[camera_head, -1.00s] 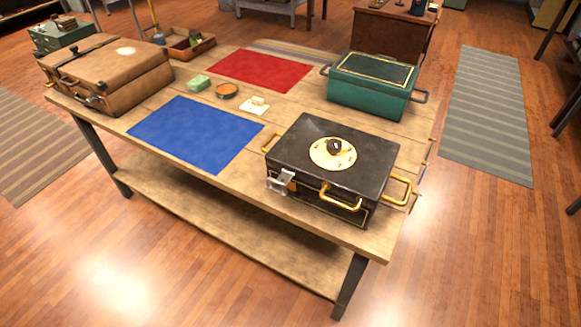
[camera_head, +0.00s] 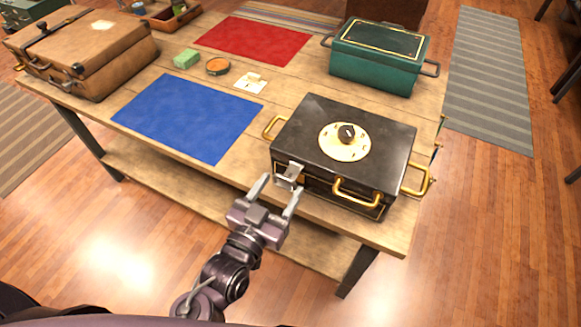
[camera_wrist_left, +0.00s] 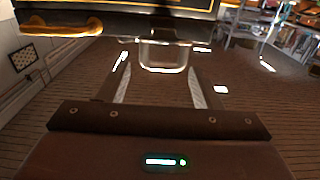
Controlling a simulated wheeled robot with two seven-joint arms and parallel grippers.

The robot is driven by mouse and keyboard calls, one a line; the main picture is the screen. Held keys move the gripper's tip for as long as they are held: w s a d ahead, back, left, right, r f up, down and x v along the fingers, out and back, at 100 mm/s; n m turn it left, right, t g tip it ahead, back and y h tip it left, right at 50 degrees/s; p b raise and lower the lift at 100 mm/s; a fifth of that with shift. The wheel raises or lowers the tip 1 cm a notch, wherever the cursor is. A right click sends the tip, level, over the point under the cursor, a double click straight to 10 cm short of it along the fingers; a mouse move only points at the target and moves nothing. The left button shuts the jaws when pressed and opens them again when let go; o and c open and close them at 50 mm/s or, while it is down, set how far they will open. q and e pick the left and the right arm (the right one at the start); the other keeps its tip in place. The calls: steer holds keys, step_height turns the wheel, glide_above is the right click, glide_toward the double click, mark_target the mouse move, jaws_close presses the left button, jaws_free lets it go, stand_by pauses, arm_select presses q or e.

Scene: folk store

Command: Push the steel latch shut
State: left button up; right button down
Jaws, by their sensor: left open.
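A black case (camera_head: 338,152) with gold handles and a round gold dial plate (camera_head: 344,142) stands at the front right of the wooden table. The steel latch (camera_head: 289,176) is on its front face, left of the front gold handle, and sticks out from the face. In the left wrist view the latch (camera_wrist_left: 163,55) hangs as a clear-edged loop ahead of the fingers. My left gripper (camera_head: 279,190) is open and empty, in front of the latch with its fingers pointing at it. I cannot tell whether a finger touches it. My right gripper is not in view.
A green box (camera_head: 376,62) stands behind the black case. A blue mat (camera_head: 188,115), a red mat (camera_head: 253,41) and a brown suitcase (camera_head: 85,55) lie to the left. The table's front edge (camera_head: 215,178) runs near my left arm. Small items sit between the mats.

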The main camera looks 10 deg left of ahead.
mark_target(289, 174)
arm_select(q)
steer(key=x, duration=0.5)
steer(key=shift+w+p, duration=0.15)
steer(key=shift+p, duration=0.25)
steer(key=shift+f, duration=0.1)
steer(key=c, duration=1.1)
steer(key=shift+f, duration=0.1)
steer(key=shift+c, duration=0.2)
